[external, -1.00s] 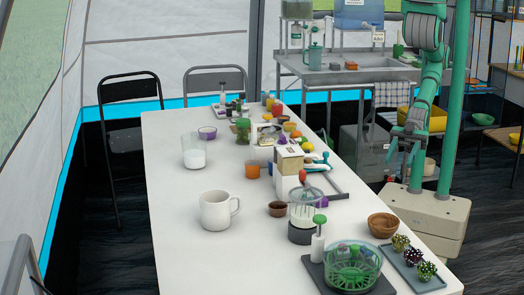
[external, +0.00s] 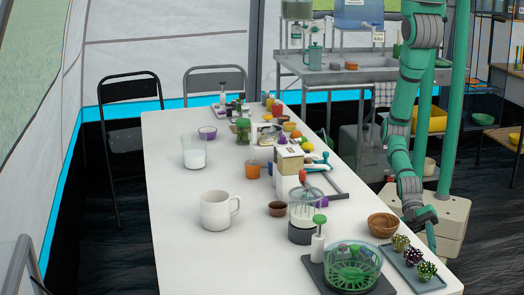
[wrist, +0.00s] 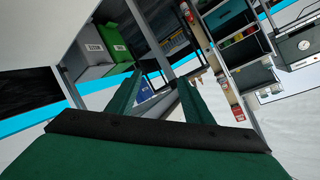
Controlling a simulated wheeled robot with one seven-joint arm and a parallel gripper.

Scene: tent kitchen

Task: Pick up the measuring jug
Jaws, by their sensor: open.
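A clear, straight-sided vessel (external: 194,156) with white contents stands upright on the left part of the long white table (external: 180,260); it may be the measuring jug, but I cannot tell for sure. Another clear vessel (external: 305,208) with a red-topped tool stands near the table's middle right. My gripper (external: 428,222) hangs beyond the table's right edge, close to the wooden bowl and apart from both vessels. In the wrist view my gripper (wrist: 158,92) shows two spread green fingers with nothing between them. Neither vessel shows in the wrist view.
A white mug (external: 215,212) stands left of centre. A wooden bowl (external: 383,226), a grey tray (external: 430,284) with patterned items and a green basket (external: 352,268) fill the near right. A carton (external: 288,163) and several small containers crowd the middle. The table's left side is mostly clear.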

